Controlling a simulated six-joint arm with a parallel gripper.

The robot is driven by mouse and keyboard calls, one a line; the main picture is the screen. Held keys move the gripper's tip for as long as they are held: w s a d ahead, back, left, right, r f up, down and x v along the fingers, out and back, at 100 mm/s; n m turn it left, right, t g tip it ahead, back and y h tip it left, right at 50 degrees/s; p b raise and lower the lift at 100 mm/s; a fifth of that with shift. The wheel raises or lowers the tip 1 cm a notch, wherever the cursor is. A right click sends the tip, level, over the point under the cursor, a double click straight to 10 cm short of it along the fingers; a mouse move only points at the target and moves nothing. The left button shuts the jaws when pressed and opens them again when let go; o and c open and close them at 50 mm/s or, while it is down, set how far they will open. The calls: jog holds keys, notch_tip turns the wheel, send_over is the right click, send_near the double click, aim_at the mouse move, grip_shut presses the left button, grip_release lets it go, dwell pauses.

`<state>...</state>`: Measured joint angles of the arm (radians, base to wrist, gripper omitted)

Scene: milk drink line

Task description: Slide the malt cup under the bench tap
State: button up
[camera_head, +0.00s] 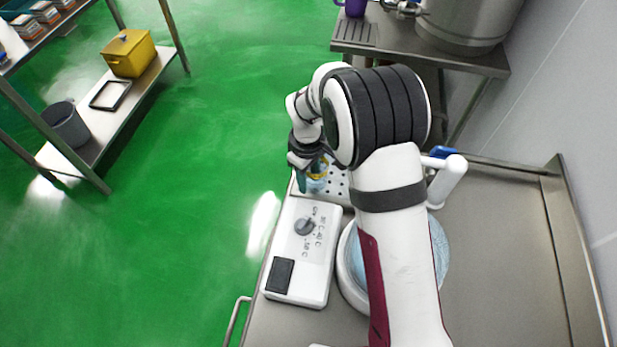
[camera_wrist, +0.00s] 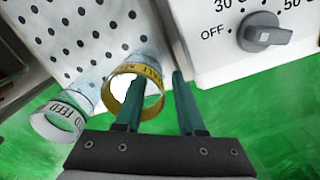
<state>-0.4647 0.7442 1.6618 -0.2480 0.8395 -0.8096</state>
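The malt cup (camera_wrist: 154,76) is clear, with a yellow band lettered "MALT". In the wrist view it is by the perforated plate, left of the white control box. In the head view, it shows partly behind my arm (camera_head: 318,173). My gripper (camera_wrist: 160,75) has two green fingers apart. The left finger overlaps the cup's mouth and the right finger is just outside its right side. I cannot tell whether either touches it. A metal tap (camera_head: 401,9) is on the steel vessel at the back. I cannot tell if it is the bench tap.
A clear cup with a white band (camera_wrist: 62,122) stands left of the malt cup. The control box (camera_head: 303,252) with a dial is close by. A round basin (camera_head: 352,270) is partly behind my arm. A purple cup (camera_head: 354,8) is at the back. The bench's right side is clear.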

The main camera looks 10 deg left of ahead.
jog(key=shift+f, duration=0.2)
grip_shut()
dwell(1.4)
